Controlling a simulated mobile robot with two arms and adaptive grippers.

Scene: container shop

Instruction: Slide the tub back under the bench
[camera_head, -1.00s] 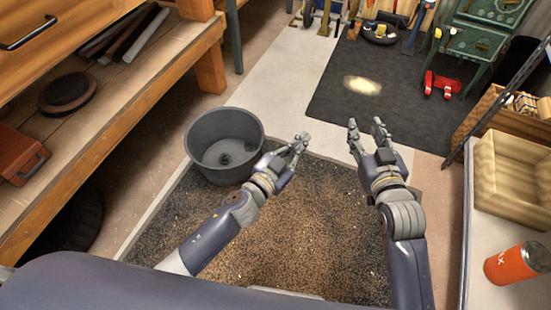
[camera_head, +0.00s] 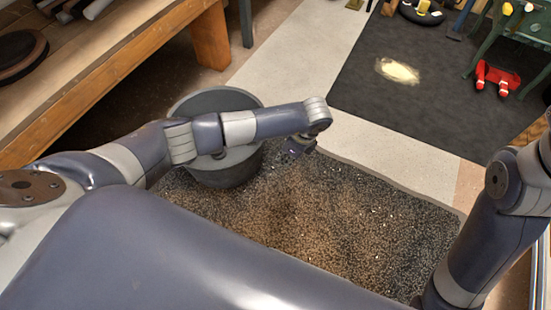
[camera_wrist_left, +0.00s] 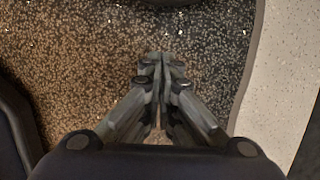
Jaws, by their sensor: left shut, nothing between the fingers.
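The dark grey round tub (camera_head: 228,173) stands upright on the speckled mat, just right of the bench's front edge in the head view. My left forearm crosses in front of it and hides its middle. The wooden bench (camera_head: 125,75) runs along the left, with a dark space under it. My left gripper (camera_head: 297,150) hangs to the right of the tub, apart from it, pointing down over the mat. In the left wrist view its fingers (camera_wrist_left: 162,60) are closed together and empty. My right arm is at the right edge of the head view; its gripper is out of view.
A bench leg (camera_head: 210,42) stands behind the tub. The speckled mat (camera_head: 330,225) is clear in front and to the right. A pale floor strip (camera_head: 385,135) and a black mat (camera_head: 400,105) lie beyond. Red objects (camera_head: 495,78) sit at the far right.

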